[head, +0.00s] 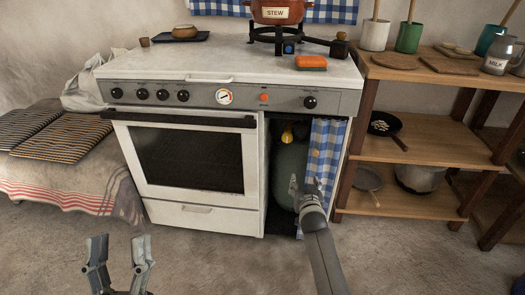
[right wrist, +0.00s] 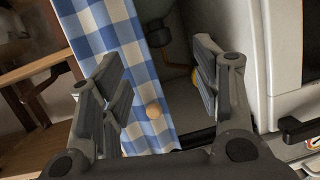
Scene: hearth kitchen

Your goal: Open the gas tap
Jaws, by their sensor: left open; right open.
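The gas tap is most likely the yellow part (head: 287,136) on top of the grey-green gas cylinder (head: 289,172), in the open bay right of the oven door. A yellow bit of it (right wrist: 164,79) shows in the right wrist view beside my finger, partly hidden. A blue-and-white checked curtain (head: 326,140) with a round wooden knob (head: 315,153) covers the right of the bay; it also fills the left and middle of the right wrist view (right wrist: 110,40). My right gripper (head: 305,187) is open in front of the curtain, with nothing held. My left gripper (head: 119,250) is open and empty, low at left.
The white stove (head: 190,160) has an oven door with a dark handle and a row of black knobs. A pot marked STEW (head: 275,12) and an orange sponge (head: 311,62) are on top. A wooden shelf (head: 430,140) stands close right. The floor in front is clear.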

